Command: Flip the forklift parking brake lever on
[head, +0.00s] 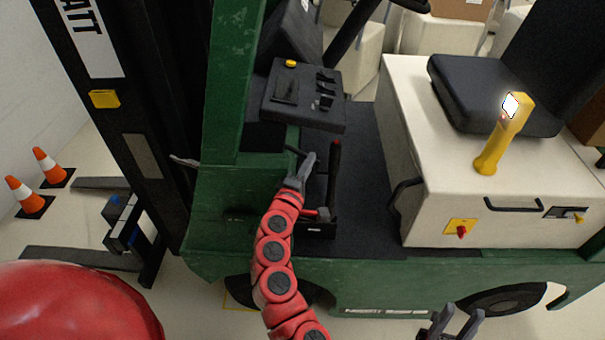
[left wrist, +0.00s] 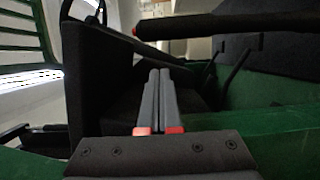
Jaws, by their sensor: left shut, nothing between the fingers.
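The forklift's upright lever (head: 333,185), black with a dark red tip, stands in a black base on the floor of the cab. I take it as the parking brake lever. It also shows as a long dark bar (left wrist: 235,22) across the top of the left wrist view, beyond my fingertips. My left gripper (head: 305,166) is shut and empty, just left of the lever in the head view. A small gap shows between them there. The left wrist view shows its fingers (left wrist: 159,80) pressed together. My right gripper (head: 460,314) is open and empty at the bottom edge.
A black control panel (head: 303,95) with a yellow button overhangs the lever area. A shorter red-ended handle (head: 322,214) sits by the lever's base. The cream seat box (head: 470,205) stands to the right, with a yellow post (head: 489,158). The green frame (head: 215,225) borders the cab.

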